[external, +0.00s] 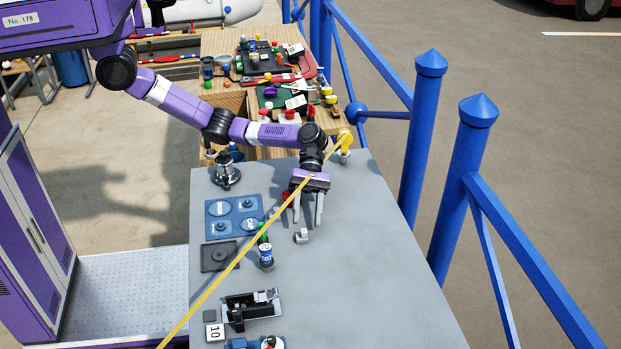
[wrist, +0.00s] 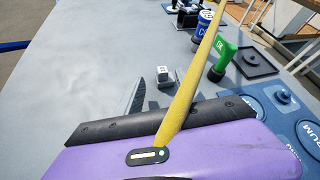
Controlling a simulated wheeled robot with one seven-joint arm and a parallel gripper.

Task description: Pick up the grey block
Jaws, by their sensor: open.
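The grey block (external: 302,236) sits on the grey table top (external: 360,270), a short way in front of my gripper in the external view. In the wrist view the small grey block (wrist: 165,79), with a pale top face, stands just beyond the gripper body. My gripper (external: 308,221) points down with two grey fingers apart and nothing between them. The block appears apart from the fingertips. In the wrist view the purple gripper body hides most of the fingers.
A yellow line (external: 235,262) crosses diagonally in both views. Left of the block stand a green-handled tool (wrist: 222,62), a blue-and-white bottle (external: 266,254) and a blue panel (external: 233,215). A black holder (external: 250,310) lies nearer. The table's right side is clear; blue railings stand beyond it.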

